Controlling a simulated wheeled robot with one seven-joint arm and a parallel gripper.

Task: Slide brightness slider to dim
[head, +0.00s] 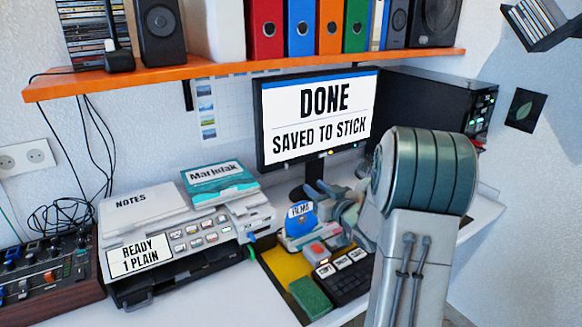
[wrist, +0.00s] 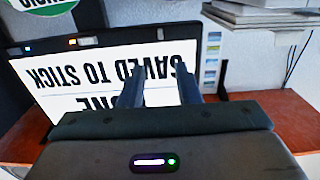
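The monitor (head: 318,115) stands on the desk under the shelf and reads "DONE SAVED TO STICK". Small lit controls (head: 331,152) sit along its lower bezel. In the wrist view the monitor (wrist: 110,78) appears upside down, with a small orange-lit control (wrist: 72,42) on its bezel. I cannot tell whether any of these is the brightness slider. My gripper (wrist: 160,75) has its two fingers apart, with the screen showing between them and nothing held. In the head view my gripper (head: 320,190) is low in front of the monitor, partly hidden by my arm.
A printer (head: 190,240) labelled "READY 1 PLAIN" stands at left, beside a mixer (head: 45,268). A disc holder (head: 300,222), a green sponge (head: 310,296) and a dark keypad (head: 345,280) crowd the desk below my arm. An orange shelf (head: 250,64) runs above.

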